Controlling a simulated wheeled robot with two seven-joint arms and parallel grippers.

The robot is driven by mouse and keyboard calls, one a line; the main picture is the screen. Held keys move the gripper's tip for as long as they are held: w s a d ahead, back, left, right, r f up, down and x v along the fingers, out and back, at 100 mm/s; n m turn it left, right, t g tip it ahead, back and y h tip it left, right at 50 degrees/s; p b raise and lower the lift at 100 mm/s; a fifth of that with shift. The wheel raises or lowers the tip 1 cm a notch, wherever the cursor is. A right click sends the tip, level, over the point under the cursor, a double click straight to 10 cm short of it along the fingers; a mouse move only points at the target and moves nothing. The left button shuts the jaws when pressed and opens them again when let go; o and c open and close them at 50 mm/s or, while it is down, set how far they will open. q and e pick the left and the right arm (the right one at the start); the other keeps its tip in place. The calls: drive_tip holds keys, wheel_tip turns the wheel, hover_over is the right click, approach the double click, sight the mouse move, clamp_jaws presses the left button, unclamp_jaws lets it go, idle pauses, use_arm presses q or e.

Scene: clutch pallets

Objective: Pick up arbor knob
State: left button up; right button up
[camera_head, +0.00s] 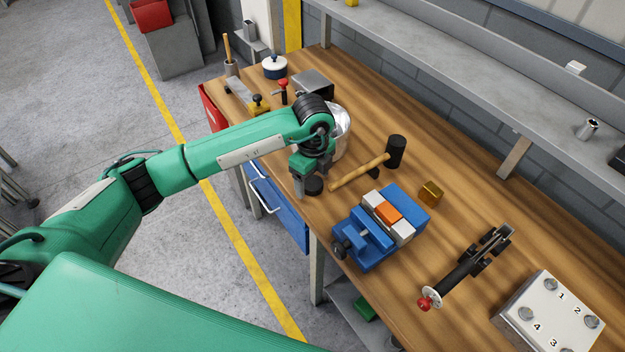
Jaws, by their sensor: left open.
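No part is marked as the arbor knob, and I cannot tell for sure which one it is. A small black round piece (314,186) sits on the bench right by my left gripper. A red knob (425,303) is at the near end of a black lever tool (462,276) at right. A red-topped piece (283,86) stands at the back left. My left gripper (307,177) is open, pointing down close to the black round piece; whether they touch is unclear. My right gripper is out of view.
On the wooden bench (440,190), a silver container (341,128) stands behind my gripper. A grey shelf (460,75) runs along the back.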

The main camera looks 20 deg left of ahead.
sight(313, 182)
use_arm(q)
drive_tip(key=shift+f, duration=0.4)
drive_tip(key=c, duration=1.1)
drive_tip(key=shift+c, duration=0.2)
drive_tip(key=shift+r, duration=0.1)
drive_tip(key=shift+r, duration=0.45)
wheel_tip(313, 182, up, 19)
drive_tip(key=b, duration=0.3)
